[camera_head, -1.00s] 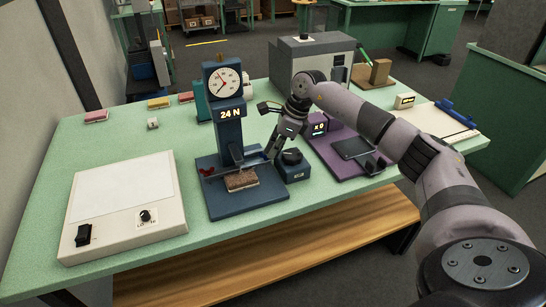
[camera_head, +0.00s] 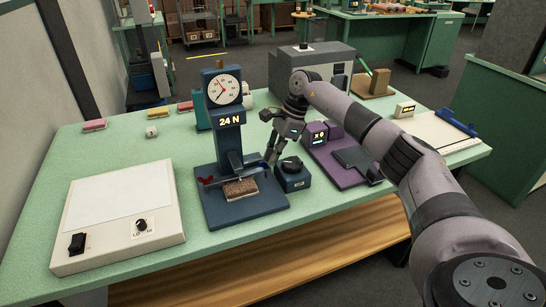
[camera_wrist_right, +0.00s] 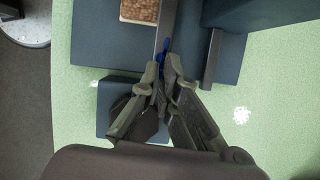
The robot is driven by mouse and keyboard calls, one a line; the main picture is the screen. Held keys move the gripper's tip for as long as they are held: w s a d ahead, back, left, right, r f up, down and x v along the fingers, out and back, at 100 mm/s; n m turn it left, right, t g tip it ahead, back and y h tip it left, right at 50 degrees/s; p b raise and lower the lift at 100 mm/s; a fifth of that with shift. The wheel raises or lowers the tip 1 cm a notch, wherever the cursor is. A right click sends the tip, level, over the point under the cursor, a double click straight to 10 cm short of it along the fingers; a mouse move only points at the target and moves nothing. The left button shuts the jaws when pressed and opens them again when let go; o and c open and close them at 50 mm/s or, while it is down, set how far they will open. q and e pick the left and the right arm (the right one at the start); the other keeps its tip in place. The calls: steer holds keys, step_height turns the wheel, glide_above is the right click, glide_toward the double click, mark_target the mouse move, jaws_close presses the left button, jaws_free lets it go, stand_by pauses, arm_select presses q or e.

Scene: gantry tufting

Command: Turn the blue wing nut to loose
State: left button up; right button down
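The blue wing nut (camera_wrist_right: 162,72) shows in the right wrist view at the end of a grey bar on the dark blue test stand (camera_head: 246,213). My right gripper (camera_wrist_right: 165,64) has its fingertips close together on either side of the wing nut, apparently pinching it. The fingers hide much of the nut. In the head view, my right gripper (camera_head: 270,160) points down at the right end of the stand's crossbar, and the wing nut is too small to make out there. A red wing nut (camera_head: 207,180) sits at the bar's left end. My left gripper is out of view.
A brown tufted sample (camera_head: 240,188) lies on the stand under the bar. The stand carries a dial gauge (camera_head: 224,90) and a "24 N" display (camera_head: 230,120). A blue box with a black knob (camera_head: 292,179) stands close to the gripper. A white light panel (camera_head: 118,215) lies left.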

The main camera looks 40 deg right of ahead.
steer(key=c, duration=1.8)
jaws_free()
steer(key=shift+c, duration=0.2)
steer(key=v, duration=1.2)
